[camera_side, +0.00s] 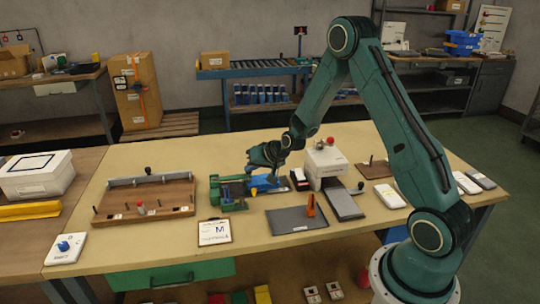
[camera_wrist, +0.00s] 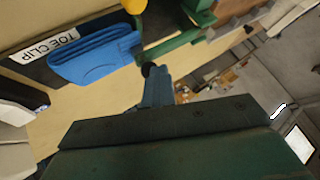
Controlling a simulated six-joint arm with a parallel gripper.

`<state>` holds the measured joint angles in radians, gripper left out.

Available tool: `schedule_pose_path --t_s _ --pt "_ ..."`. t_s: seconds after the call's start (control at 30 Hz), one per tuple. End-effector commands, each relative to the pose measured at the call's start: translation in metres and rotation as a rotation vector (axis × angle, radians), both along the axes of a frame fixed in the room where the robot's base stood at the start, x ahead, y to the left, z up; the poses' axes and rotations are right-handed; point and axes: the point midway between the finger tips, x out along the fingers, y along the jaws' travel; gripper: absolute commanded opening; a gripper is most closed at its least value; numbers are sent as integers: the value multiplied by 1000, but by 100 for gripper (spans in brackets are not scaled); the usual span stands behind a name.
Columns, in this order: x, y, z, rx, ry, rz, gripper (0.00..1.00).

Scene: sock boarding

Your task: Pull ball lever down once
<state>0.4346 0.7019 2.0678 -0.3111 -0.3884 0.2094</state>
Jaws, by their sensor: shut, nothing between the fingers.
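My gripper (camera_side: 250,166) is shut and empty, hanging low over the green fixture (camera_side: 232,190) at the middle of the bench. In the wrist view its blue-grey fingers (camera_wrist: 157,90) point at a small black ball (camera_wrist: 148,69), which looks like the knob of the ball lever. The ball is right at the fingertips; I cannot tell whether they touch. A green bar (camera_wrist: 172,43) of the fixture passes just beyond it. In the side view the ball cannot be made out near my gripper.
A blue piece (camera_wrist: 95,55) lies beside the TOE CLIP label (camera_wrist: 45,46), with a yellow knob (camera_wrist: 134,5) near it. A wooden board (camera_side: 150,198) with pegs stands left. A white box (camera_side: 325,163) with a red ball stands right. A clipboard (camera_side: 215,232) lies in front.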

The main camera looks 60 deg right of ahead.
Motion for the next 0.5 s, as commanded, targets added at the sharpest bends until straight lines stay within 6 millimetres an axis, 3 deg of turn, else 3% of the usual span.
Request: schedule_pose_path --t_s 0.03,0.07,0.27,0.5 --pt "-14 -7 -23 -7 65 -18 0" --pt "-14 -6 -22 -7 64 -17 0" --pt "-13 1 -8 -5 50 -15 0" --pt "-9 18 24 -4 13 -4 0"
